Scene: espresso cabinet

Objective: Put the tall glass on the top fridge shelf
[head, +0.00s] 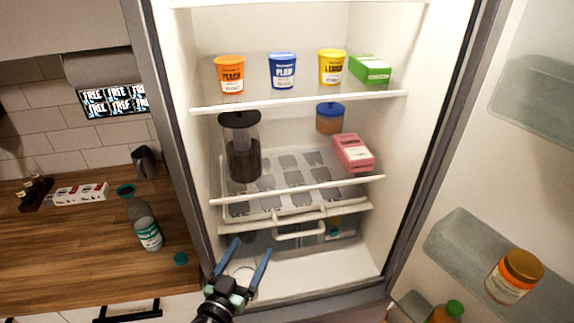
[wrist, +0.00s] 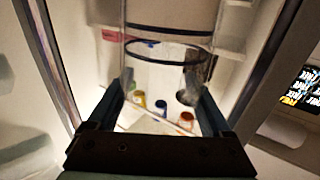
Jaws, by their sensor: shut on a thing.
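My gripper (head: 243,258), with blue fingers, is low in front of the open fridge, below its shelves. It is shut on the tall glass, a clear cylinder that shows only faintly between the fingers in the head view. In the wrist view the glass (wrist: 166,50) stands out by its dark curved rims, with my gripper (wrist: 165,105) on either side of it. A white fridge shelf (head: 300,102) carries several items. Another shelf (head: 300,4) is cut by the head view's top edge; whether any lies above it is out of view.
An orange tub (head: 230,75), blue tub (head: 282,72), yellow tub (head: 332,68) and green box (head: 370,70) line the shelf. Below are a dark-filled pitcher (head: 242,155) and pink box (head: 353,153). The open door (head: 500,170) is right; a counter bottle (head: 145,225) is left.

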